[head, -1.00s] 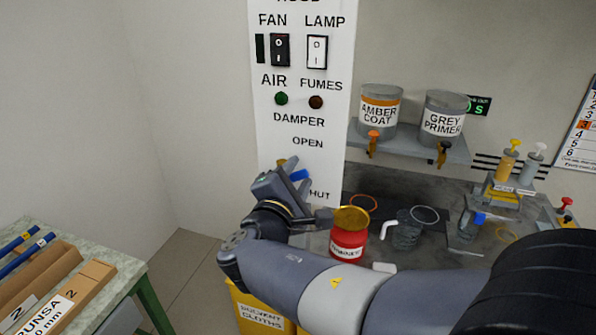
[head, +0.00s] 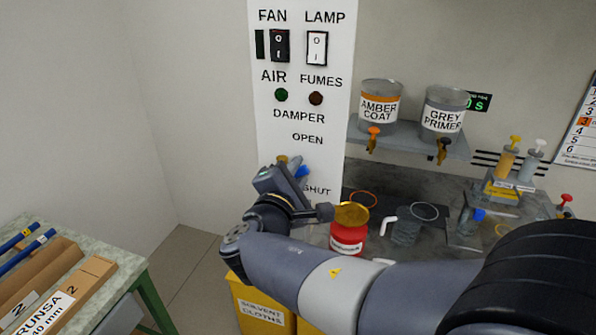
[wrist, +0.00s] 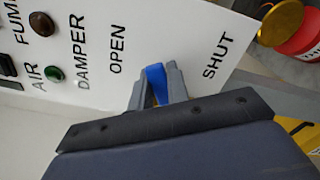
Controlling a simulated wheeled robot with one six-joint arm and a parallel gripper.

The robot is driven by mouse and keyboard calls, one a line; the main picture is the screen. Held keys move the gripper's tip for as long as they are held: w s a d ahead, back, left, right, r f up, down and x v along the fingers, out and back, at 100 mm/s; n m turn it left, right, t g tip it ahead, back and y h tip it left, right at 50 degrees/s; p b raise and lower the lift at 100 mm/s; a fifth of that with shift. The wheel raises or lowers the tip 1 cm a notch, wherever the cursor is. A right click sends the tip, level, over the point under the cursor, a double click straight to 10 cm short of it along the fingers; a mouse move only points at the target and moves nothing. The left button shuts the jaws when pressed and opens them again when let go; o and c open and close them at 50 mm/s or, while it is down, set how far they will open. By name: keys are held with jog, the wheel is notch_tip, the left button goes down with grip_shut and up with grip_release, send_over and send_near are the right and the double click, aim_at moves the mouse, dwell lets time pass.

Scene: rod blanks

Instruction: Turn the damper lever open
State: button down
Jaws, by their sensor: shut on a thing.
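The damper lever has a blue handle (wrist: 156,82), which sits between the two fingers of my gripper (wrist: 158,80) in the wrist view. My gripper is shut on it. The handle lies between the OPEN and SHUT labels of the white panel (wrist: 190,40). In the head view my gripper (head: 298,166) is at the lower part of the panel, and a bit of the blue handle (head: 303,171) shows beside it. A brass-coloured part (head: 282,160) shows just above my gripper. My gripper hides most of the lever in the head view.
A red can with a gold lid (head: 348,238) stands close to the right of my wrist. A yellow solvent cloths bin (head: 262,305) is below my arm. A shelf with two paint tins (head: 379,105) is at the right.

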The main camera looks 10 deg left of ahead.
aim_at(284, 148)
dwell(0.4)
jog(key=n+p, duration=0.1)
jog(key=a+r+n+p, duration=0.1)
jog(key=n, duration=0.1)
jog(key=shift+r, duration=0.15)
jog(key=n+p, duration=0.1)
jog(key=a+n, duration=0.1)
jog(key=n, duration=0.1)
jog(key=shift+w+r+p, duration=0.1)
jog(key=shift+r+p, duration=0.25)
jog(key=n, duration=0.1)
jog(key=n+p, duration=0.1)
jog(key=a+n+p, duration=0.1)
jog(key=shift+a+r, duration=0.1)
jog(key=shift+r, duration=0.15)
jog(key=shift+a+n+p, duration=0.25)
jog(key=shift+n+p, duration=0.25)
jog(key=shift+n, duration=0.25)
jog(key=shift+a+n+p, duration=0.25)
jog(key=shift+n+p, duration=0.25)
jog(key=shift+n, duration=0.25)
jog(key=shift+f, duration=0.1)
jog(key=c, duration=1.4)
grip_release()
jog(key=shift+o, duration=0.2)
